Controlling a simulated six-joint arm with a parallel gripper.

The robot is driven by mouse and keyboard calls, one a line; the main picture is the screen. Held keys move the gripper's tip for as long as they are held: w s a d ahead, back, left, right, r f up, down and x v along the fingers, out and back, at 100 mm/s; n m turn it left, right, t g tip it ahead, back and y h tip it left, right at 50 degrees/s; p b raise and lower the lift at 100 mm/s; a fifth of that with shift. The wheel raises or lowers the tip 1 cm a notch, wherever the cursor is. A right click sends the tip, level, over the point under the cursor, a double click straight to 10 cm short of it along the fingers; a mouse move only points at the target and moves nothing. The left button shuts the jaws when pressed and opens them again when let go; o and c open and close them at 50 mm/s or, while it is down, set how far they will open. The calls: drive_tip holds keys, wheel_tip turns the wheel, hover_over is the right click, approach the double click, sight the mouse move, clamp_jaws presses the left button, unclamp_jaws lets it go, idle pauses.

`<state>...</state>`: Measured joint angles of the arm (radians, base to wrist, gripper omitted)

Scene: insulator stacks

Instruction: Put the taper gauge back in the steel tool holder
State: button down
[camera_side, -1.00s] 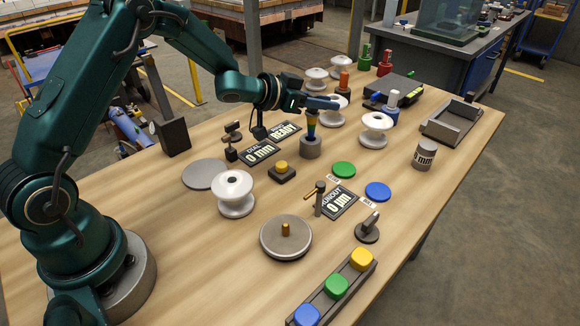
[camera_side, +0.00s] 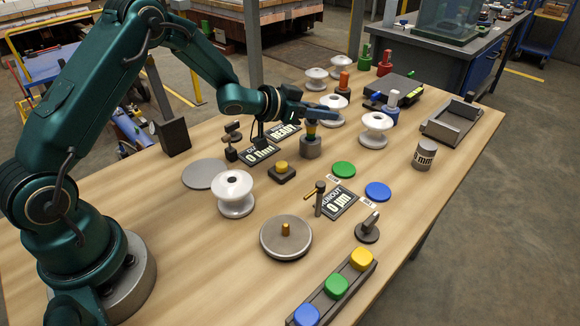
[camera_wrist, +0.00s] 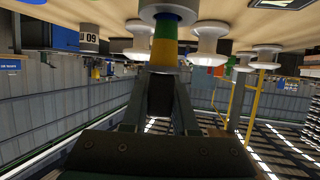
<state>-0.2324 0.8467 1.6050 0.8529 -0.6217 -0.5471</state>
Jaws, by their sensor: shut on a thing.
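The taper gauge is banded in yellow, green and a darker colour; it shows in the side view (camera_side: 311,130) and in the wrist view (camera_wrist: 165,48). My gripper (camera_side: 312,120) is shut on its upper part, and the fingers (camera_wrist: 163,72) meet around it in the wrist view. The gauge stands about upright. The steel tool holder (camera_side: 310,148) is a short grey cylinder directly below the gripper. The gauge's lower end is at the holder's top and looks to be inside it; how deep is hidden. The holder also shows in the wrist view (camera_wrist: 170,13).
White insulators stand close behind and right of the holder, the nearest at right (camera_side: 375,130). A grey tray (camera_side: 449,122) stands far right.

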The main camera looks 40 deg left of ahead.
drive_tip(key=shift+f, duration=0.7)
drive_tip(key=c, duration=0.6)
unclamp_jaws()
drive_tip(key=shift+s, duration=0.1)
drive_tip(key=shift+v, duration=2.5)
